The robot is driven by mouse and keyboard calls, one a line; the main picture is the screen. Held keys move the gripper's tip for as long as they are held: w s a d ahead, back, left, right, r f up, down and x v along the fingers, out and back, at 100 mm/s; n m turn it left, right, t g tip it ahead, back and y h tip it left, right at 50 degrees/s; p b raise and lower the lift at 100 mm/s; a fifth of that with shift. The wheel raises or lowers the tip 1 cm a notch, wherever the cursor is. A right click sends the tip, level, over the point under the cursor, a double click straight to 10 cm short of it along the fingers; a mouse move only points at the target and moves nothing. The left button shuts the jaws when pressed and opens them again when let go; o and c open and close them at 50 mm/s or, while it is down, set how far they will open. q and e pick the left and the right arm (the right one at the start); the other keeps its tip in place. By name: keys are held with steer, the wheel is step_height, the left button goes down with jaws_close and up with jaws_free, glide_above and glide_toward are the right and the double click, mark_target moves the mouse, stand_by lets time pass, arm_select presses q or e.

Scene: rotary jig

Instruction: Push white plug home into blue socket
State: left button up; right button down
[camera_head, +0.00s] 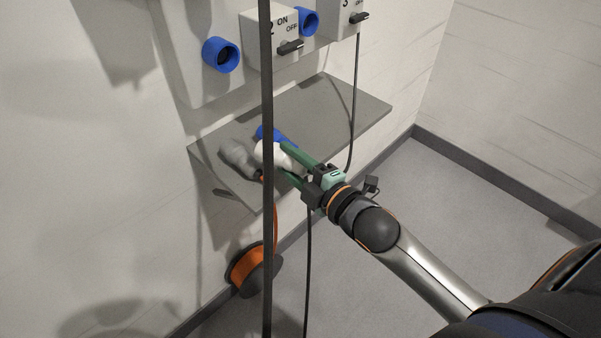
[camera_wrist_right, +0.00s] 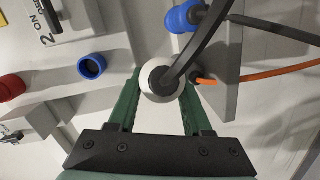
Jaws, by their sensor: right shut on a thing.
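The white plug (camera_head: 272,153) is between the green fingers of my right gripper (camera_head: 286,160), over the grey shelf. In the right wrist view the white plug (camera_wrist_right: 153,83) shows its round cable end, with a dark cable leaving it, and my right gripper (camera_wrist_right: 160,102) is shut on it. One blue socket (camera_head: 220,55) faces out from the wall panel, up and left of the plug. Another blue socket (camera_head: 306,22) is farther right. The right wrist view shows a blue socket (camera_wrist_right: 92,67) left of the plug, apart from it. My left gripper is not in view.
A grey connector (camera_head: 238,158) and a blue one (camera_head: 268,132) are by the plug at the shelf (camera_head: 335,98). An orange cable reel (camera_head: 253,265) hangs below. Switch box 2 (camera_head: 262,42) protrudes between the sockets. A dark vertical bar (camera_head: 266,230) crosses the head view.

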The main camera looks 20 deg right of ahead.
mark_target(279, 149)
steer(key=r+h, duration=0.1)
steer(key=r, duration=0.1)
steer(key=w+a+r+t, duration=0.1)
steer(key=r, duration=0.2)
steer(key=w+r+h, duration=0.1)
steer(key=r, duration=0.1)
steer(key=shift+w+a+r+h, duration=0.15)
steer(key=shift+w+h, duration=0.05)
steer(key=shift+h, duration=0.1)
step_height(279, 149, up, 8)
steer(key=m+h, duration=0.1)
steer(key=h, duration=0.2)
steer(key=shift+s+d+t+h+p, duration=0.2)
steer(key=shift+s+t+h+p, duration=0.1)
steer(key=shift+t, duration=0.1)
steer(key=shift+w+a+p, duration=0.25)
steer(key=shift+w+a, duration=0.1)
steer(key=shift+w, duration=0.55)
steer(key=shift+w+a+p, duration=0.2)
steer(key=shift+w+a, duration=0.1)
steer(key=shift+w, duration=0.6)
steer(key=shift+w+a+p, duration=0.25)
steer(key=shift+w+a, duration=0.1)
steer(key=shift+w, duration=0.55)
steer(key=shift+p, duration=0.8)
